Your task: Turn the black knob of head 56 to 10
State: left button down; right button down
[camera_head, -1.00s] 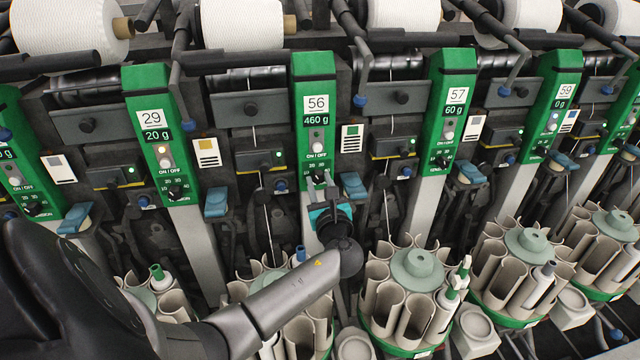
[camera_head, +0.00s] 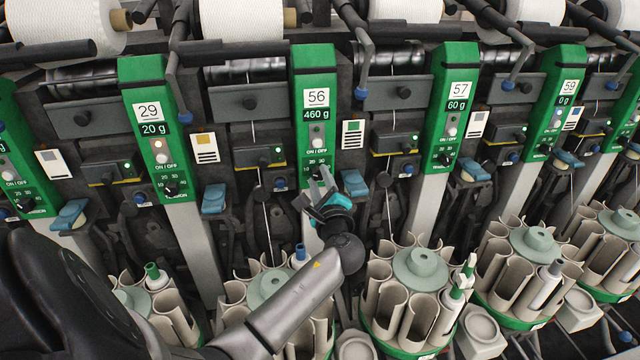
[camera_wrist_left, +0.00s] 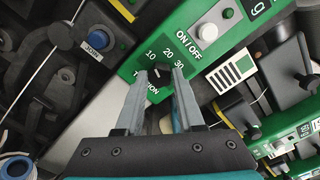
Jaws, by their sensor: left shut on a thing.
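Head 56 (camera_head: 316,110) is a green panel with a white label "56" and a display reading 460 g. Its black knob (camera_wrist_left: 159,74) sits between the fingertips of my left gripper (camera_wrist_left: 161,73) in the left wrist view. The dial marks 10, 20 and 30 show around the knob; I cannot surely tell which one its pointer faces. In the head view my left gripper (camera_head: 321,181) reaches up to the panel's lower end, and its fingers mostly hide the knob. The gripper is shut on the knob, its body turned at an angle. My right gripper is not in view.
Head 29 (camera_head: 150,105) stands to the left and head 57 (camera_head: 457,100) to the right, each with its own knob. Round bobbin magazines (camera_head: 415,268) stand below. A blue lever (camera_head: 354,183) is close to the right of the gripper.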

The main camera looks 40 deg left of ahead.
pick_arm(q)
jog(key=shift+n, duration=0.6)
jog(key=c, duration=0.5)
grip_release()
jog(key=v, duration=1.5)
jog(key=shift+d, duration=0.15)
